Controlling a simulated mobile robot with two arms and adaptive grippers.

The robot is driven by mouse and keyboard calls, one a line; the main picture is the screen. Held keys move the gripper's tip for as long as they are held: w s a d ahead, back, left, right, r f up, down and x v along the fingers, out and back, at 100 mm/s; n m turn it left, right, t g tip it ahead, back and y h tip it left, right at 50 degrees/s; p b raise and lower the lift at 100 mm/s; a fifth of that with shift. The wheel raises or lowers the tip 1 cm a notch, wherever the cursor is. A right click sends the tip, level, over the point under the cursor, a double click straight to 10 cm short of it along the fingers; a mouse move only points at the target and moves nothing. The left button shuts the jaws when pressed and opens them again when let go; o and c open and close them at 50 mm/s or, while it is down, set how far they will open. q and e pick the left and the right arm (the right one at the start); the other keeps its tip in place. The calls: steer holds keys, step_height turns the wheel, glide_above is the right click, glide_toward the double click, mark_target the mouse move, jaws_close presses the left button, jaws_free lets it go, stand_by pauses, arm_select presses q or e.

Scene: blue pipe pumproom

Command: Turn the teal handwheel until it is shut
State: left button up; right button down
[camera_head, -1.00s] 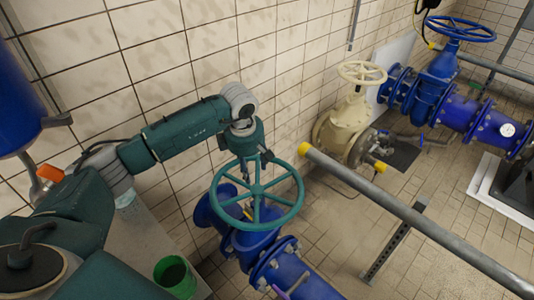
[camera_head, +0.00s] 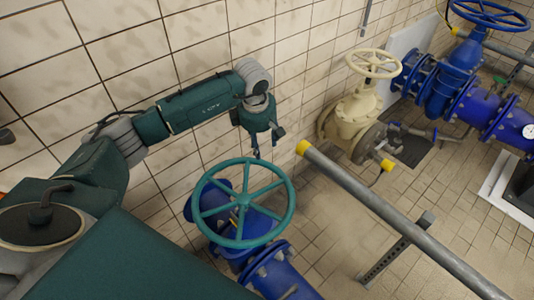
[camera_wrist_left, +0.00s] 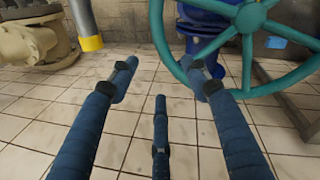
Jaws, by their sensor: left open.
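The teal handwheel (camera_head: 243,201) sits on top of a blue valve (camera_head: 262,270) in the lower middle of the head view. Its rim and spokes also fill the upper right of the left wrist view (camera_wrist_left: 250,17). My left gripper (camera_head: 264,146) hangs just beyond the wheel's far rim, near the tiled wall. In the left wrist view its fingers (camera_wrist_left: 163,72) are spread and hold nothing. The right fingertip appears close to the rim there; I cannot tell whether it touches. My right gripper is out of view.
A grey pipe with a yellow end (camera_head: 390,212) runs to the right of the wheel. A cream valve (camera_head: 355,115) and a blue valve with a blue handwheel (camera_head: 490,15) stand behind. The tiled wall is close behind my left arm. Open floor lies between.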

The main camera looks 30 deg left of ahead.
mark_target(263, 162)
arm_select(q)
step_height(263, 162, down, 6)
steer(key=shift+w+a+r+p, duration=0.1)
steer(key=shift+r+p, duration=0.05)
steer(key=shift+p, duration=0.85)
steer(key=shift+w+a+f+p, duration=0.15)
steer(key=shift+w+f, duration=0.1)
steer(key=shift+f, duration=0.65)
steer(key=shift+w+d+f+p, duration=0.1)
steer(key=shift+w+f+p, duration=0.1)
steer(key=shift+f, duration=0.65)
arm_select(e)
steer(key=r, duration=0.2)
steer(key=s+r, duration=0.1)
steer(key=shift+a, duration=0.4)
arm_select(q)
steer(key=c, duration=1.1)
jaws_close()
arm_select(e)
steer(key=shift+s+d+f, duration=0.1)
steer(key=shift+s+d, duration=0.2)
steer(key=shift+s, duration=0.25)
